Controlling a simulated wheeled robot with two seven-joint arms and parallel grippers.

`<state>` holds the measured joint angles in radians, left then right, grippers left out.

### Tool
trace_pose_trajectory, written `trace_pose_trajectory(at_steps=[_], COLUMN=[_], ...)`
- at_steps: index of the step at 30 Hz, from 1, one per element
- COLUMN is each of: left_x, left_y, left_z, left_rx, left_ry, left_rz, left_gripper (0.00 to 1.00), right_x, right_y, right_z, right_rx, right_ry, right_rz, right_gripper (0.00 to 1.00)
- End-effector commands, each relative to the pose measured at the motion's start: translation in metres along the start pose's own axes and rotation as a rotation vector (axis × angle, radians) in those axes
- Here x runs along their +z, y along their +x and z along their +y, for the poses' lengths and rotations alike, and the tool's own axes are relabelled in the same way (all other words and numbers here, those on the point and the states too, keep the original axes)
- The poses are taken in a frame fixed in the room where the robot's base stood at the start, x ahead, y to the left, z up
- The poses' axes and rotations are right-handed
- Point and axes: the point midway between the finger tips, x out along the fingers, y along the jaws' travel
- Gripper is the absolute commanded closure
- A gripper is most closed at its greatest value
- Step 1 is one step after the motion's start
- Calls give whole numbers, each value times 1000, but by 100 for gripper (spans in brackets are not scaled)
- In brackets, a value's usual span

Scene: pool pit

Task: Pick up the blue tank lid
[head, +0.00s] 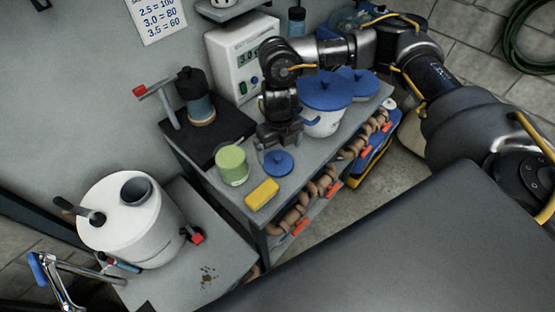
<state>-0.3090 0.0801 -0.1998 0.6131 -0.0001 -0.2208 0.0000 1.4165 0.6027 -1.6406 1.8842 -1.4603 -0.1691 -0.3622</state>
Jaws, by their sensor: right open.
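My right gripper (280,148) points down over the grey bench (245,207), open and with nothing seen between its fingers. A small round blue lid (279,164) with a knob lies flat on the bench just in front of its fingertips. I cannot tell whether they touch. A larger blue lid (326,90) with a knob sits on a white pot (325,121) to the right of the gripper. Another blue lid (364,83) shows behind that pot. I cannot tell which of these is the tank lid. My left gripper is not in view.
A green jar (232,164) and a yellow block (262,194) stand close to the small lid. A black-based device (200,103) and a white meter box (242,62) are behind. A white drum (133,222) stands at the lower left.

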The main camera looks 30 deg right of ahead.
Motion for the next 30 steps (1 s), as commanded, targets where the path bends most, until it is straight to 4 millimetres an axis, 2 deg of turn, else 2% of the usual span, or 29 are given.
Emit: trace_pose_trajectory(at_steps=[6,13,18,26,27,30], left_x=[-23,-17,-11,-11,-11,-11], left_y=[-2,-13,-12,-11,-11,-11], left_z=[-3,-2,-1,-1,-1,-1], left_rx=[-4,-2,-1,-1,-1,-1], left_ry=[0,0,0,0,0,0], left_rz=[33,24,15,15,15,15], left_gripper=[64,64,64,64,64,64], right_x=[-1,-2,-1,-1,-1,-1], right_y=[5,32,51,54,54,54], right_z=[1,2,2,2,2,2], right_rx=[1,1,3,2,2,2], right_ry=[0,2,1,-1,-1,-1], right_rz=[2,5,1,-1,-1,-1], right_gripper=[0,0,0,0,1,14])
